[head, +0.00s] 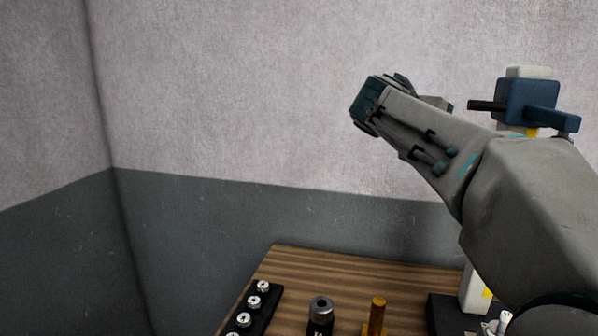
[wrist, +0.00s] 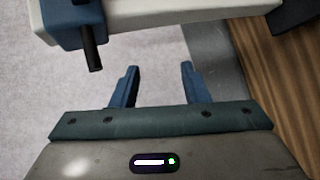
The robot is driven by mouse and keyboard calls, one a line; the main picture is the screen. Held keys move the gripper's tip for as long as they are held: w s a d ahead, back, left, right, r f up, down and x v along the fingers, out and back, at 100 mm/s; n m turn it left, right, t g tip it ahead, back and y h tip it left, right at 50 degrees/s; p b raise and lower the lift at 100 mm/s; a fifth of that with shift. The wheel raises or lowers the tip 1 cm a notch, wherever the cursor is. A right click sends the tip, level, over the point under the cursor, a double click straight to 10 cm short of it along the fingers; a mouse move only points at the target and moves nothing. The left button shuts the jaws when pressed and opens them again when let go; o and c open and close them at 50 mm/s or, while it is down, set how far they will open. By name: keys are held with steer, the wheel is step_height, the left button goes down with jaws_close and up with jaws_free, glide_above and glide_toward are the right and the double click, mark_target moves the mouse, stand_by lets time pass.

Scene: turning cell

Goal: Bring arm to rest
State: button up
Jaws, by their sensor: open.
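My arm reaches up from the lower right in the head view, above the wooden table (head: 345,268). My gripper's fingertips are hidden behind my arm in the head view. In the wrist view my gripper (wrist: 158,75) shows two blue fingers, spread apart with nothing between them. The fingers point into free space, with the pale wall behind them and the table edge (wrist: 262,80) to the right.
A machine with a pale column and blue head (head: 528,100) stands behind my arm at right. A black rack (head: 262,309) with several silver-topped pieces, a black holder (head: 320,316) and a brass-coloured piece (head: 377,315) are on the table. The left side is clear.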

steer(key=s+a+f+m+g+y, duration=0.1)
steer(key=s+a+f+m+y, duration=0.1)
steer(key=s+f, duration=0.5)
steer(key=s+a+f+m+g+y, duration=0.1)
steer(key=s+a+f+y, duration=0.4)
steer(key=f, duration=0.9)
steer(key=s+a+f+m+g+y, duration=0.1)
steer(key=s+a+f+m+y, duration=0.2)
steer(key=s+a+f, duration=0.4)
steer(key=s+f+y, duration=0.1)
steer(key=s+f, duration=0.2)
steer(key=f, duration=0.1)
steer(key=shift+s+f+m+g, duration=0.25)
steer(key=shift+s+m+g, duration=0.05)
steer(key=shift+m+g, duration=0.1)
steer(key=shift+a, duration=0.1)
